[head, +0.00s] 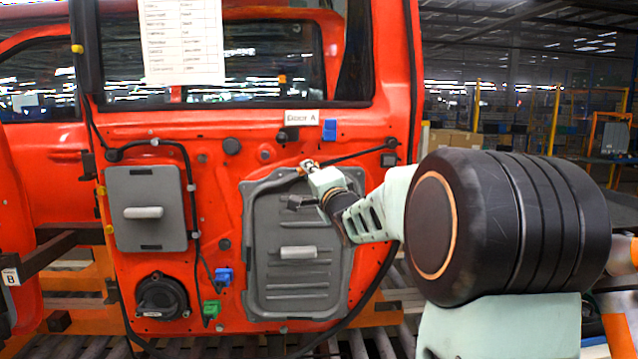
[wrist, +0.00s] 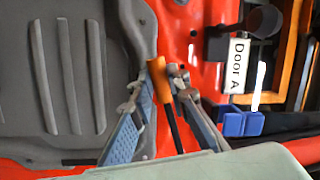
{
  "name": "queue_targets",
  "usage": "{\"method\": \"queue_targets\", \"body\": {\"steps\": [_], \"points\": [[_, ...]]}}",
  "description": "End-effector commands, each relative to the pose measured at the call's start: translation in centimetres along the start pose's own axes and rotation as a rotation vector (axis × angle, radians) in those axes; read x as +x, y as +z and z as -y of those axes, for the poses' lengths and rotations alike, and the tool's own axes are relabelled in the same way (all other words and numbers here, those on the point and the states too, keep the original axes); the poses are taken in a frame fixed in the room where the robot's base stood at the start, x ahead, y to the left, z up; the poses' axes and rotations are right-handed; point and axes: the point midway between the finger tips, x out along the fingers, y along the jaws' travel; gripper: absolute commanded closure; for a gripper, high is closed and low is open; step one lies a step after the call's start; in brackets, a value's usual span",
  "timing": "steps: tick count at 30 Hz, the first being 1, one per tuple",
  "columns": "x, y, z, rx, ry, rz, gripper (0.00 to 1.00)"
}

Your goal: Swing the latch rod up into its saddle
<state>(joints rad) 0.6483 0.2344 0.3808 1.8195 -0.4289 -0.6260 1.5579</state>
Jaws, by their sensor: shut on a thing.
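The latch rod is thin and black; it shows in the head view (head: 358,153), rising slightly to the right toward a black block on the door. Its orange grip (wrist: 157,78) is at its left end. My gripper (head: 307,167) is at that end, and in the wrist view its fingers (wrist: 158,90) lie on both sides of the orange grip, shut on it. A dark bracket (head: 288,134), probably the saddle, sits above and left of my gripper, beside the "Door A" label (head: 302,118). It also shows in the wrist view (wrist: 262,22), apart from the rod.
A grey panel (head: 265,225) with a pale handle lies just below my gripper. A blue block (head: 329,130) is right of the label. Another grey panel (head: 146,232) and black cables are at the left. The red door face between grip and bracket looks clear.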

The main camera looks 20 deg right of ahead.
Motion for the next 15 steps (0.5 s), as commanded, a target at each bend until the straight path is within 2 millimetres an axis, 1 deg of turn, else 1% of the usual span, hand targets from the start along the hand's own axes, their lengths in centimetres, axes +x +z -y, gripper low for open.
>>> {"method": "queue_targets", "body": {"steps": [1, 6, 9, 15], "points": [[0.2, -0.1, 1.3, 0.033, -0.009, -0.006, 1.0], [0.7, -0.4, 3.6, 0.142, -0.03, -0.029, 1.0], [0.8, -0.6, 4.7, 0.192, -0.04, -0.039, 1.0], [1.0, -0.9, 6.0, 0.256, -0.052, -0.051, 1.0]]}}
